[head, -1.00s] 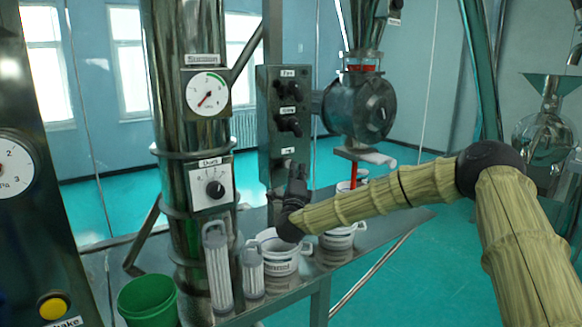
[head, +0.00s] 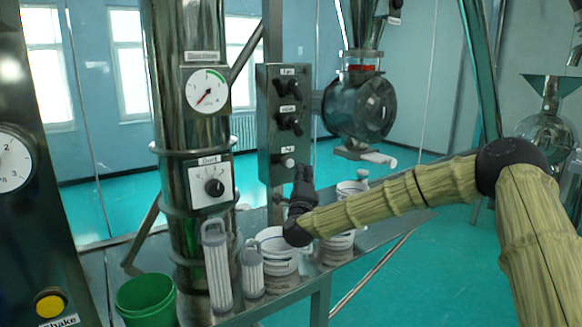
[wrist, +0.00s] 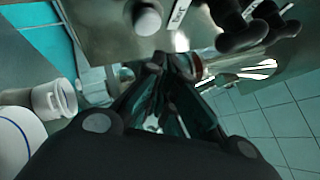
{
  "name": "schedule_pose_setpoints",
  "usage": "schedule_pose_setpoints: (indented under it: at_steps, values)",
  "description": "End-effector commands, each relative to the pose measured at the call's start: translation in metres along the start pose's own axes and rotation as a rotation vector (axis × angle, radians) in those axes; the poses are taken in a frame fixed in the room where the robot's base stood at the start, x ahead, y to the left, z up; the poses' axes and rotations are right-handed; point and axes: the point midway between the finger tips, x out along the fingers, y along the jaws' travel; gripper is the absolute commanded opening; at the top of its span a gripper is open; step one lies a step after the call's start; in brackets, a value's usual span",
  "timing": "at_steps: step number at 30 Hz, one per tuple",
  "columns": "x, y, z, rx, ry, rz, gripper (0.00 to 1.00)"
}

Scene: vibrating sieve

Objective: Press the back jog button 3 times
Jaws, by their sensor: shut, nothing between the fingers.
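The control box (head: 268,115) stands beside the steel column, with two black knobs above and one pale round jog button (head: 288,161) at its bottom. A small label sits above the button. In the wrist view the button (wrist: 147,18) shows at the top, left of centre. My gripper (head: 304,168) is shut and empty, just right of and slightly below the button in the head view. In the wrist view my fingertips (wrist: 166,66) are below the button, apart from it in the picture.
White containers (head: 279,263) stand on the steel table under my wrist, beside two pale handled cylinders (head: 217,270). A green bucket (head: 147,300) is at the front left. The round metal housing (head: 360,108) has a spout (head: 378,158) over a white container.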

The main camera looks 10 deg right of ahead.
Motion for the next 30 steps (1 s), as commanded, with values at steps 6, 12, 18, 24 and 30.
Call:
schedule_pose_setpoints:
  at_steps: [6, 12, 18, 24, 30]
  values:
    - [-0.012, -0.007, -0.009, 0.001, 0.0, 0.0, 0.0]
    - [-0.021, -0.015, -0.015, 0.002, 0.0, -0.001, 0.0]
    - [-0.024, -0.017, -0.017, 0.001, 0.0, 0.0, 0.0]
    - [-0.023, -0.017, -0.017, 0.001, 0.0, 0.0, 0.0]
    - [-0.023, -0.017, -0.017, 0.001, 0.0, 0.0, 0.0]
